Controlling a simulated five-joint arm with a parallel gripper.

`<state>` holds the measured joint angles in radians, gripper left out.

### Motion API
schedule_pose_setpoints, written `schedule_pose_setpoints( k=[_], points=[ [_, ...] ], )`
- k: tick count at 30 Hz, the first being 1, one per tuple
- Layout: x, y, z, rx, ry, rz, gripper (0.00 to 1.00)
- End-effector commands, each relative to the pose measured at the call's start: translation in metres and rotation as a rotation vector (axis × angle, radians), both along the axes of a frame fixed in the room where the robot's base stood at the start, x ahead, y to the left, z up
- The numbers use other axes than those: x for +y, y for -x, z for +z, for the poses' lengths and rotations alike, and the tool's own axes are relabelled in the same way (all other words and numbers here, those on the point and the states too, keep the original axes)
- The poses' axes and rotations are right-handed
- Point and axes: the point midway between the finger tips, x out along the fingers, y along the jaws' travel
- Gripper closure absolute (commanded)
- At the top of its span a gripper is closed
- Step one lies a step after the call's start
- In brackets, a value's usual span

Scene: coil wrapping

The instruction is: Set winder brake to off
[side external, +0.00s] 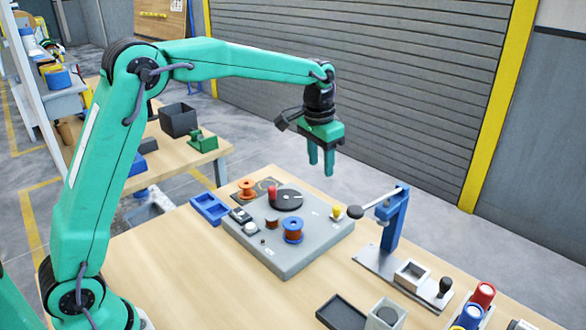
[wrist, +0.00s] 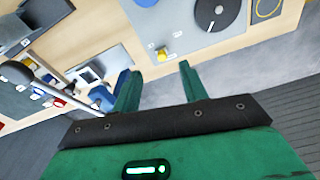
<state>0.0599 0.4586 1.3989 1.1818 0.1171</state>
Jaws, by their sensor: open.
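The grey winder box (side external: 290,260) sits on the wooden table. On its top are a black disc (side external: 286,200) with a red handle, a blue-rimmed spool (side external: 292,230), a small yellow knob (side external: 337,211) near the right corner and small controls on the left. The yellow knob (wrist: 163,55) and black disc (wrist: 218,12) also show in the wrist view. Markings are too small to read, so I cannot tell which control is the brake or how it is set. My gripper (side external: 321,170) is open and empty, pointing down, high above the box's far right side.
A blue lever stand (side external: 394,218) with a black-knobbed arm stands right of the box. A blue tray (side external: 209,208) and orange spool (side external: 247,187) lie left and behind. A dark tray (side external: 341,312) and red and blue canisters are at front right. The front left table is clear.

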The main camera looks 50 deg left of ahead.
Motion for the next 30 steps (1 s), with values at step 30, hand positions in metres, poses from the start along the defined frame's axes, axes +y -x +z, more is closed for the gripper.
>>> schedule_pose_setpoints(
  k=[30],
  points=[
    [-0.013,-0.059,-0.091,0.105,-0.008,-0.047,0.57]
  ],
)
